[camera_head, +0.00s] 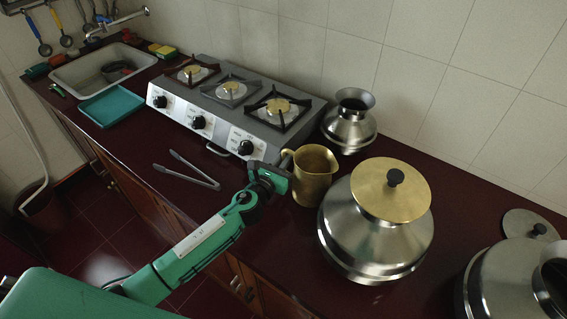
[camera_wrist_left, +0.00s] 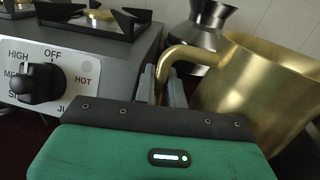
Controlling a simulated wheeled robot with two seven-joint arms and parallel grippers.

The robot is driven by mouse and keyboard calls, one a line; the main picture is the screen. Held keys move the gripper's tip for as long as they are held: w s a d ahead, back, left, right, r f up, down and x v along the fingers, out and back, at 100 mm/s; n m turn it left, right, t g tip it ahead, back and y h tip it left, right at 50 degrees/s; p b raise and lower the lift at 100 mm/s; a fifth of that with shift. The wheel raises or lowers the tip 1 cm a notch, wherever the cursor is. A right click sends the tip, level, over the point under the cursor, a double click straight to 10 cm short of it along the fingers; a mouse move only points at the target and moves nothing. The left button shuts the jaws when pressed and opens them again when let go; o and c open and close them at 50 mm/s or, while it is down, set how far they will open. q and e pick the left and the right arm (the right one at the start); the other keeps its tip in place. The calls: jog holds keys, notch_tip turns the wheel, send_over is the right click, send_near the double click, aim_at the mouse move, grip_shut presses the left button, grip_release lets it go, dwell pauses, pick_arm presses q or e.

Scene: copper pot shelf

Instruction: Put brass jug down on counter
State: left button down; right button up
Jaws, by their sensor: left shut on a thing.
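The brass jug (camera_head: 314,178) is upright at the counter, between the stove and a large steel pot. My left gripper (camera_head: 284,166) is shut on the jug's handle, on the jug's left side. In the left wrist view the fingers (camera_wrist_left: 163,88) close around the handle, and the jug body (camera_wrist_left: 255,88) fills the right side. The dark red counter (camera_head: 262,215) lies beneath. I cannot tell whether the jug's base touches it. My right gripper is not in view.
A three-burner stove (camera_head: 215,120) stands left of the jug. A large steel pot with a brass lid (camera_head: 360,240) is close on the right, and a small steel pot (camera_head: 350,125) behind. Tongs (camera_head: 190,168) lie near the front edge. More pots (camera_head: 490,280) stand at right.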

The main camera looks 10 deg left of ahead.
pick_arm(q)
jog(key=shift+f, duration=0.45)
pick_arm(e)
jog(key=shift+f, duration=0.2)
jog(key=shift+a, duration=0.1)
pick_arm(q)
jog(key=c, duration=1.7)
grip_release()
jog(key=shift+f, duration=0.15)
jog(key=shift+c, duration=0.2)
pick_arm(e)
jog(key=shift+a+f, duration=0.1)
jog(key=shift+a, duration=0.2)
